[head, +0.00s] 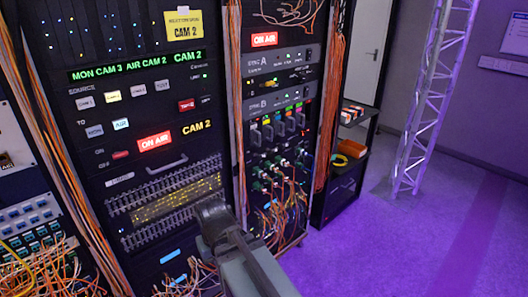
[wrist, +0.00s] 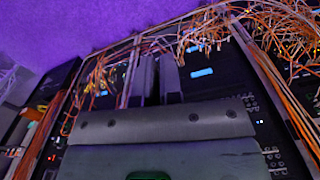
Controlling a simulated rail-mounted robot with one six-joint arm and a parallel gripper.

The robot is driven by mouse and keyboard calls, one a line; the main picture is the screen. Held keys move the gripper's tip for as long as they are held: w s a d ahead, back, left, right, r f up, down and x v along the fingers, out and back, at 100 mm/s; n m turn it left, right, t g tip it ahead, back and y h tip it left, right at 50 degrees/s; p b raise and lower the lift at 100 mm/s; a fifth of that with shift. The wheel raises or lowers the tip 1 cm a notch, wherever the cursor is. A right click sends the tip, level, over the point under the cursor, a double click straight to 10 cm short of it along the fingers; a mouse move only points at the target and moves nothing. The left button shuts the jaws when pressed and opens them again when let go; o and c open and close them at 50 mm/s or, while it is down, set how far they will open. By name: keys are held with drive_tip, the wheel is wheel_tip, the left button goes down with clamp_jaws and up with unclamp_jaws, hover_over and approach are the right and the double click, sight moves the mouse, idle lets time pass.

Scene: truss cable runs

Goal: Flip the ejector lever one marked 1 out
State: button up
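The ejector levers seem to be the small coloured tabs (head: 280,126) on a row of upright modules in the middle rack, below the SYNC A and SYNC B units. They are too small here to read the number 1 or tell each lever's position. My gripper (head: 212,210) is low in front of the left rack, left of and below the modules, apart from them. In the wrist view my gripper (wrist: 157,62) shows two grey fingers with a narrow gap and nothing visible between them. The levers cannot be made out in the wrist view.
Orange cable bundles (head: 333,90) run down the rack sides. Loose cables hang below a patch area with green plugs (head: 262,185). A handle (head: 166,164) sticks out of the left rack. A low shelf (head: 345,165) and a lattice truss (head: 428,100) stand right; the purple floor there is clear.

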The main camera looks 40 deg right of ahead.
drive_tip(key=w+d+r+m+p, duration=0.1)
drive_tip(key=w+d+r, duration=0.1)
drive_tip(key=w+d, duration=0.2)
drive_tip(key=w+d+r+t+p, duration=0.1)
drive_tip(key=w+d+r+p, duration=0.1)
drive_tip(key=w+d, duration=0.3)
drive_tip(key=w+d+r+m+y+p, duration=0.1)
drive_tip(key=w+d, duration=0.3)
drive_tip(key=d, duration=0.5)
drive_tip(key=shift+w+d+r+m+t+p, duration=0.15)
drive_tip(key=shift+d+r+m+t+p, duration=0.2)
drive_tip(key=shift+r, duration=0.35)
clamp_jaws()
drive_tip(key=w+d+r+n+t+p, duration=0.1)
drive_tip(key=w+d+r+n+t, duration=0.1)
drive_tip(key=w+d, duration=0.5)
drive_tip(key=w+d+r+n+t+p, duration=0.1)
drive_tip(key=w+d+r+n+t, duration=0.2)
drive_tip(key=w+d, duration=0.5)
drive_tip(key=d+r+t, duration=0.1)
drive_tip(key=d, duration=0.5)
drive_tip(key=shift+w+d, duration=0.2)
drive_tip(key=shift+d, duration=0.1)
drive_tip(key=shift+f, duration=0.2)
drive_tip(key=b+x, duration=0.7)
drive_tip(key=x, duration=0.2)
drive_tip(key=shift+w+f, duration=0.2)
drive_tip(key=shift+w, duration=0.2)
drive_tip(key=shift+a+b, duration=0.15)
drive_tip(key=shift+b, duration=0.15)
